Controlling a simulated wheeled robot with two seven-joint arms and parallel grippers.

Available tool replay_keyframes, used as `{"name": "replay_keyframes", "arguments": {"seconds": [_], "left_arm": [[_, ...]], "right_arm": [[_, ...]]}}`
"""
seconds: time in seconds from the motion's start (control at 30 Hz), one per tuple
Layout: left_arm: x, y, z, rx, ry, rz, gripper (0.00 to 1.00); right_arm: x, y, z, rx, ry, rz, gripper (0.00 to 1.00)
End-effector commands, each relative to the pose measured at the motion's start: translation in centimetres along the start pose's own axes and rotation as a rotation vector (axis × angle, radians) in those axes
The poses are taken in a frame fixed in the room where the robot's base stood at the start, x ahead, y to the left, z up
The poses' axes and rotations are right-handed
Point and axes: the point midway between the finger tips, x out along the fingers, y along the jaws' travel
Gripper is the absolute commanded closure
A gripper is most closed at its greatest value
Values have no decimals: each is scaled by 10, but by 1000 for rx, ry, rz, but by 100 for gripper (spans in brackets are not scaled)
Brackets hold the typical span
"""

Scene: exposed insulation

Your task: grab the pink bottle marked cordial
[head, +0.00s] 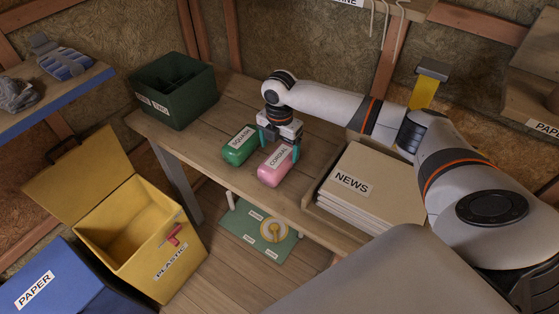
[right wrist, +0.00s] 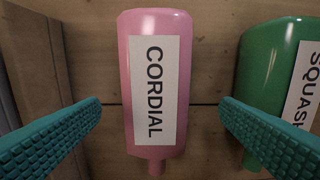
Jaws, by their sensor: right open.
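The pink bottle marked CORDIAL (head: 275,167) lies on its side on the wooden bench. In the right wrist view the pink bottle (right wrist: 128,85) lies label up, between and beyond my two teal fingers. My right gripper (head: 279,148) is open and right above the bottle, with its fingers pointing down; it also shows in the right wrist view (right wrist: 160,120). I see no finger touching the bottle. A green bottle marked SQUASH (head: 240,147) lies just left of the pink one; in the right wrist view the green bottle (right wrist: 268,80) is close to one finger. My left gripper is not in view.
A box of papers marked NEWS (head: 375,185) stands right of the bottles on the bench (head: 205,150). A dark green divided crate (head: 175,92) stands at the bench's left end. An open yellow PLASTIC bin (head: 140,240) and a blue PAPER bin (head: 60,285) stand on the floor.

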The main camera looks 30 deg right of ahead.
Motion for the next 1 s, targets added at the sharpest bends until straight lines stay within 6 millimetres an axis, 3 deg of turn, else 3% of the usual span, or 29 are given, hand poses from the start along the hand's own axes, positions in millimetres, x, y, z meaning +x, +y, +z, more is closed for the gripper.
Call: {"name": "replay_keyframes", "arguments": {"seconds": [0.23,0.53,0.8,1.0], "left_arm": [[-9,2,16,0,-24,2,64],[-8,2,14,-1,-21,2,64],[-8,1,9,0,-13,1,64],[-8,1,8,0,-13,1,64]], "right_arm": [[34,4,4,2,0,4,15],[40,3,4,0,1,1,15],[40,3,3,1,1,1,59],[39,3,3,1,1,1,62]]}}
